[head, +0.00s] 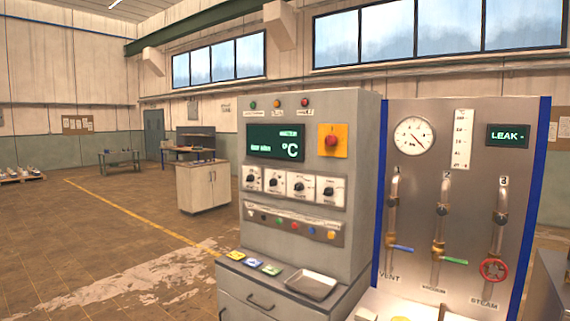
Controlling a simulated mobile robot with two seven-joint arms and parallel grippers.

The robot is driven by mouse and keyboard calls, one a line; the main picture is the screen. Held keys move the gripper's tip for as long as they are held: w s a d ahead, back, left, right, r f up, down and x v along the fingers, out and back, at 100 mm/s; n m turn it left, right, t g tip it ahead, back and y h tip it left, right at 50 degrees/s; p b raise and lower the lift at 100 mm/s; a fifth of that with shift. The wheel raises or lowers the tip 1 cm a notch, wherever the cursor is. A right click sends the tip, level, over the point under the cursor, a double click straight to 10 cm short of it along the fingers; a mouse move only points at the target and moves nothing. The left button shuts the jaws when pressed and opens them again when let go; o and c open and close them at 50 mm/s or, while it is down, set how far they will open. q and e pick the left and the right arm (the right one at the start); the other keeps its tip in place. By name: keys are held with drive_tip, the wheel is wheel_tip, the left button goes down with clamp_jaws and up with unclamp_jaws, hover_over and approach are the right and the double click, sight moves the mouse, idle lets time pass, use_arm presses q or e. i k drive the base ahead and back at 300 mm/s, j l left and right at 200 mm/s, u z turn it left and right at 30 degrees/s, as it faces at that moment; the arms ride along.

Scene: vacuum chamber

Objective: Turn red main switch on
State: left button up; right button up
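The red main switch (331,141) is a red knob on a square yellow plate. It sits on the upper right of the grey control cabinet (365,160), beside the dark green display (275,142). The display shows a large °C and small text that I cannot read fully. The knob's exact setting is too small to tell. Neither of my grippers is in view, and nothing covers the switch.
Below the display are several black dials (299,185) and a row of coloured buttons (294,226). A metal tray (311,284) lies on the cabinet's ledge. A pipe panel (470,130) with a gauge and red handwheel (494,270) stands right. Open floor lies left.

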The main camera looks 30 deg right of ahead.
sight(330, 140)
drive_tip(key=i+z, duration=0.2)
drive_tip(key=i, duration=0.25)
drive_tip(key=i+j+z, duration=0.25)
drive_tip(key=i, duration=0.2)
drive_tip(key=i+j+z, duration=0.2)
drive_tip(key=i, duration=0.25)
